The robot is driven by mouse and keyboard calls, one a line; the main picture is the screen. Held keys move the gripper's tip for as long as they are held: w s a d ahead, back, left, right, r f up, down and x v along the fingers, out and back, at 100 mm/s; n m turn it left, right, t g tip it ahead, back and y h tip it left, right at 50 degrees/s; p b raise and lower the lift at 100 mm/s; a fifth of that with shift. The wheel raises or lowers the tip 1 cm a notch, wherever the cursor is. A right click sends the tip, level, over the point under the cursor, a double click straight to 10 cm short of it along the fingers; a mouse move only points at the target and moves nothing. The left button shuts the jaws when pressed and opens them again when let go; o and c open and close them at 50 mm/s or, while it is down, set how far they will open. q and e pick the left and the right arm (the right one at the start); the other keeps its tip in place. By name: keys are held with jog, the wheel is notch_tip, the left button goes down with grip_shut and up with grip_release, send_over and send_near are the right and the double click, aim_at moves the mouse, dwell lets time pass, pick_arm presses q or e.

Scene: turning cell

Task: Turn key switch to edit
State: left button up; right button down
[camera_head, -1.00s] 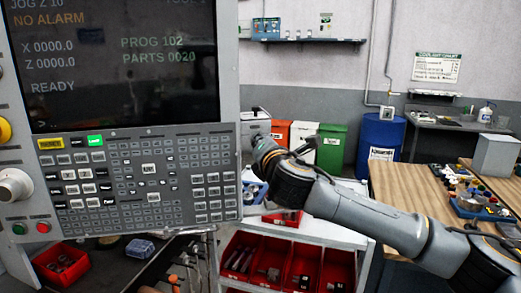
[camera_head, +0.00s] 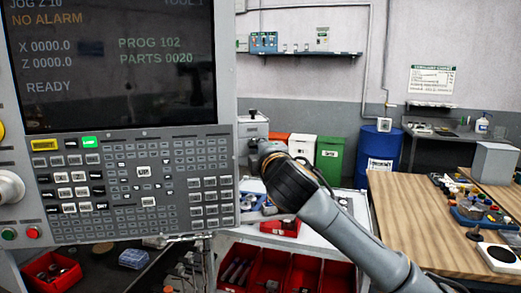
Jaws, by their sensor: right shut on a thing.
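The machine's control panel (camera_head: 140,185) fills the left side, with a dark screen (camera_head: 115,65) above rows of keys. The screen shows JOG, NO ALARM and READY. My left gripper is not in view.
A white cart with red bins (camera_head: 270,270) stands below my right arm. A wooden bench (camera_head: 430,225) with parts is at the right. A green bin (camera_head: 330,157) and a blue drum (camera_head: 377,150) stand behind. The floor between is partly hidden.

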jog(key=shift+f, duration=0.1)
dwell(0.4)
jog(key=c, duration=1.5)
grip_release()
jog(key=v, duration=1.2)
